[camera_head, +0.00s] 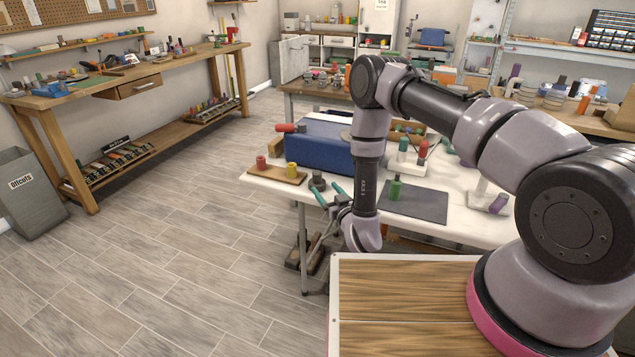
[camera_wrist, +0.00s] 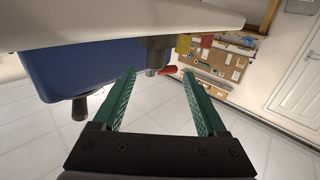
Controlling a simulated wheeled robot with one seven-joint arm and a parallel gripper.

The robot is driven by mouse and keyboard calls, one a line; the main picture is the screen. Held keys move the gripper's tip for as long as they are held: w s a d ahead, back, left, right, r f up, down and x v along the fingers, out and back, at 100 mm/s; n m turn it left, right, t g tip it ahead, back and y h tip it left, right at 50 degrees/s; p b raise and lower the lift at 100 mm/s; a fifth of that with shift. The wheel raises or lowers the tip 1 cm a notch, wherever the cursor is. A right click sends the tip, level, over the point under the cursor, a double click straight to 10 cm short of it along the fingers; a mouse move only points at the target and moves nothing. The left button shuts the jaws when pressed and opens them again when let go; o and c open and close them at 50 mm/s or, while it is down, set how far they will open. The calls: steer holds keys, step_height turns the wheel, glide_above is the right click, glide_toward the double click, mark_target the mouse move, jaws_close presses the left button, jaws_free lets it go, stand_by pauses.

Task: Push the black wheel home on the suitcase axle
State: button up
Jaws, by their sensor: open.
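The blue suitcase (camera_head: 312,147) lies on the white table in the head view. It also fills the upper left of the upside-down wrist view (camera_wrist: 75,55). A dark round piece (camera_head: 318,181) stands on the table in front of the suitcase, close to my gripper (camera_head: 329,193). In the wrist view a dark cylinder (camera_wrist: 154,50) shows ahead of my gripper (camera_wrist: 158,72), between its green fingers. I cannot tell whether this is the black wheel, or see the axle. My gripper is open and nothing touches its fingers.
A wooden board (camera_head: 268,175) with red and yellow cylinders sits left of my gripper. A dark mat (camera_head: 422,206) with a green bottle-shaped piece (camera_head: 395,187) lies to the right. A red-handled item (camera_head: 290,128) rests by the suitcase. The floor left of the table is clear.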

mark_target(319, 178)
steer(key=x, duration=0.9)
steer(key=shift+w+d, duration=0.25)
steer(key=shift+d, duration=0.05)
jaws_close()
